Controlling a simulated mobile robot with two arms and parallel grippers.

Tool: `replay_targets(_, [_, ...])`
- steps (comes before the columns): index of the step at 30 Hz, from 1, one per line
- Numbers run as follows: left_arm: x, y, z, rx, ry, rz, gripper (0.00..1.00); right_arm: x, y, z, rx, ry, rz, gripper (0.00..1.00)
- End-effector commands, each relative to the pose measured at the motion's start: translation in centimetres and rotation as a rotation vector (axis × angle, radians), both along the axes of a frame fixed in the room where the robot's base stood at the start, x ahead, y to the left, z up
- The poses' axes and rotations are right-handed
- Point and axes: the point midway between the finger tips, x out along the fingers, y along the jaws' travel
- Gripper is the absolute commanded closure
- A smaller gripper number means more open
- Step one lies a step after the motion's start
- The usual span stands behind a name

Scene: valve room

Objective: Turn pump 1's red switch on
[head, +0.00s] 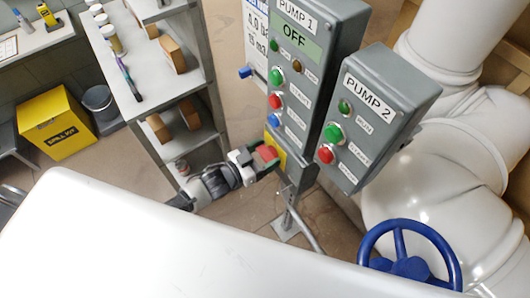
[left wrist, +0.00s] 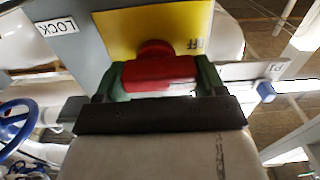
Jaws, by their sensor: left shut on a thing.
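The pump 1 panel (head: 335,40) is a tall grey box; its green display (head: 295,40) reads OFF. The red switch (head: 266,153) is at the bottom of this panel on a yellow plate (head: 281,157). My left gripper (head: 258,157) is at the switch, shut on its red handle. In the left wrist view the red handle (left wrist: 158,73) lies crosswise between the two green fingers, in front of the yellow plate (left wrist: 150,25). Part of an OFF mark shows at the plate's right. The switch's base is partly hidden by the handle. My right gripper is not in view.
The pump 2 box (head: 385,110) with green and red buttons is just right of pump 1. A blue valve wheel (head: 408,250) and white pipes (head: 440,180) are at the right. A shelf (head: 150,80) with jars and boxes stands left. A yellow spill kit (head: 55,125) is on the floor.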

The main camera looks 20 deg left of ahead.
Motion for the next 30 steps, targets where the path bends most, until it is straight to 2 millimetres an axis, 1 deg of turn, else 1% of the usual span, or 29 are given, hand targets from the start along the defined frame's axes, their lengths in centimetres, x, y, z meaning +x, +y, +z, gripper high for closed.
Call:
replay_targets(8, [0.0,0.0,0.0,0.024,-0.018,0.001,0.53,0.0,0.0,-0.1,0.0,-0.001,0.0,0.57])
replay_targets(14, [-0.1,-0.1,0.0,0.099,-0.077,0.001,0.53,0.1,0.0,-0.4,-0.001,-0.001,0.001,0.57])
replay_targets(30, [-0.3,-0.4,-0.1,0.483,-0.377,0.001,0.53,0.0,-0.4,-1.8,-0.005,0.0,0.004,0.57])
